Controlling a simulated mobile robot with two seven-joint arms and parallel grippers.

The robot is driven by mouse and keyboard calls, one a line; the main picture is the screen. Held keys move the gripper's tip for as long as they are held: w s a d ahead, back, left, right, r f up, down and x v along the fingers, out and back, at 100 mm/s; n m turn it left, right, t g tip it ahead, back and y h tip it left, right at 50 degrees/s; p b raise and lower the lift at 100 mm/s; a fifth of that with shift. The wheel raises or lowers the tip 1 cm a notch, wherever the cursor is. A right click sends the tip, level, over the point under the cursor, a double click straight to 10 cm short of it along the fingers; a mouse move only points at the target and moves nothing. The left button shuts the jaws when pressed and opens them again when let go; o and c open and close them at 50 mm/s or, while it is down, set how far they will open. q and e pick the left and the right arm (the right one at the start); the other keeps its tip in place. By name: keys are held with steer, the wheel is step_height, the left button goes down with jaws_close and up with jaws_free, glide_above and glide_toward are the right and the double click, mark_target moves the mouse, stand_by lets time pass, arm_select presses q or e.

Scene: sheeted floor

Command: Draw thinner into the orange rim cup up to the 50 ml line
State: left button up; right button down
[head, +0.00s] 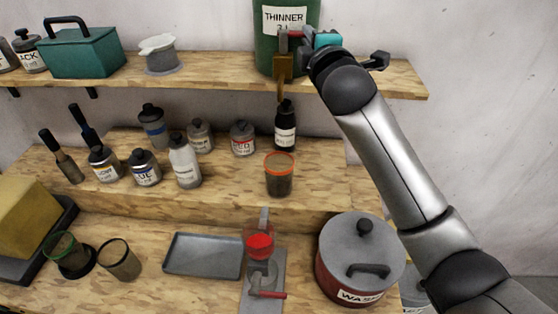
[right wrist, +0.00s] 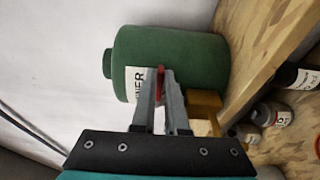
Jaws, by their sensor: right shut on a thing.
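The green thinner can (head: 268,45) stands on the upper shelf, with a brass tap (head: 283,68) at its front. My right gripper (head: 296,36) is at the tap, shut on its red lever; in the right wrist view the fingers (right wrist: 161,76) close around the red lever (right wrist: 160,84). A narrow amber-brown strip hangs below the tap; I cannot tell whether it is spout or running liquid. The orange rim cup (head: 279,176) stands upright on the middle shelf, roughly below the tap. It looks dark inside; its level and 50 ml line are too small to read. My left gripper is out of view.
A black-capped bottle (head: 285,127) stands just behind the cup. Several paint bottles and brushes stand left on that shelf. Below are a grey tray (head: 202,255), a red-topped device (head: 260,247), two more cups and a lidded wash pot (head: 360,262).

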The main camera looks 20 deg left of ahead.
stand_by(0.3)
steer(key=shift+w+n+g+y+p, duration=0.35)
steer(key=shift+n+g+y+p, duration=0.2)
steer(key=shift+y+p, duration=0.6)
steer(key=shift+p, duration=0.35)
steer(key=shift+w+r+n+g+y+p, duration=0.1)
steer(key=shift+w+n+g+y+p, duration=0.2)
steer(key=shift+n+g+y+p, duration=0.65)
steer(key=shift+t, duration=0.3)
steer(key=shift+w+d+n+p, duration=0.15)
steer(key=shift+d+n+p, duration=0.05)
steer(key=shift+n+p, duration=0.1)
steer(key=shift+n+g+y, duration=0.3)
steer(key=shift+g+y, duration=0.3)
steer(key=shift+g, duration=0.2)
steer(key=shift+a+r, duration=0.1)
